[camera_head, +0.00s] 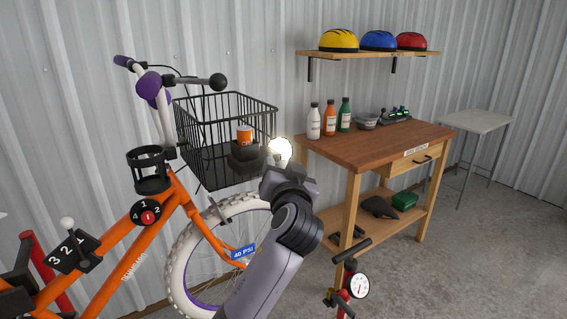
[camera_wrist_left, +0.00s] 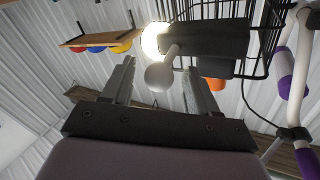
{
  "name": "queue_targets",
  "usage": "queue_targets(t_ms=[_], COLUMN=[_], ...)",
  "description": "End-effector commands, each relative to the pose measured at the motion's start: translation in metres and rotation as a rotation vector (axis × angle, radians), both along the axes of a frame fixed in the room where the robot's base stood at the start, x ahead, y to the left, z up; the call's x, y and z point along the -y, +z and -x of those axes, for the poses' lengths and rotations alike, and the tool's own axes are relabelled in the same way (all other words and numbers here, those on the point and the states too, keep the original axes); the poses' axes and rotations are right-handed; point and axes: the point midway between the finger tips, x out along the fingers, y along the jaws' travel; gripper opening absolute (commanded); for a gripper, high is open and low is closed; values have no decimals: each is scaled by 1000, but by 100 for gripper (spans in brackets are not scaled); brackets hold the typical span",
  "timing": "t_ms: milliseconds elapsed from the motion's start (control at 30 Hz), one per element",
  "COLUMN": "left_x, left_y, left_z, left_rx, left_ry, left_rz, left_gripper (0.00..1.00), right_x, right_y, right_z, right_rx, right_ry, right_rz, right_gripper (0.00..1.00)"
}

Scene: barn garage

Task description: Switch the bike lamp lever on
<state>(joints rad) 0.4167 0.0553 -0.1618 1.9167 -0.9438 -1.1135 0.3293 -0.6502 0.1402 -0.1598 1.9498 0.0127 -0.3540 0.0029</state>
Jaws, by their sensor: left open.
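The bike lamp is a dark box (camera_head: 245,157) at the front of the orange bike's wire basket, with a glowing round bulb (camera_head: 280,150). In the left wrist view the lamp box (camera_wrist_left: 215,38) and bright bulb (camera_wrist_left: 154,38) are at the top, and a short lever with a pale ball knob (camera_wrist_left: 158,76) sticks out from the box. My left gripper (camera_head: 284,172) is just in front of the lamp and hides the lever in the head view. Its two fingers (camera_wrist_left: 160,76) are open, with the knob showing between them; I cannot tell whether they touch it. My right gripper is out of view.
A wooden workbench (camera_head: 375,147) with bottles and a bowl stands to the right, below a helmet shelf (camera_head: 365,53). A pump with a gauge (camera_head: 355,285) stands near my arm. Floor at right is clear.

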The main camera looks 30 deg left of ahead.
Motion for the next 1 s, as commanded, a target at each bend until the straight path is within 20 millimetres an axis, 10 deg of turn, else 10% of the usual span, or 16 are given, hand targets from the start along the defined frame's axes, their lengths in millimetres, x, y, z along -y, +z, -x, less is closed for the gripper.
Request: queue_targets(t_ms=[367, 567, 1000], left_x=[-6, -6, -7], left_y=[-1, -1, 7], left_z=[-7, -7, -8], left_rx=[-1, -1, -44], left_ry=[0, 0, -1], left_rz=[1, 1, 123], left_gripper=[59, 5, 5], right_x=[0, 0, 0], right_y=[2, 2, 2], right_z=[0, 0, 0], right_rx=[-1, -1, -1], right_ry=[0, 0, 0], right_rz=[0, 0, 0], right_gripper=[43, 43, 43])
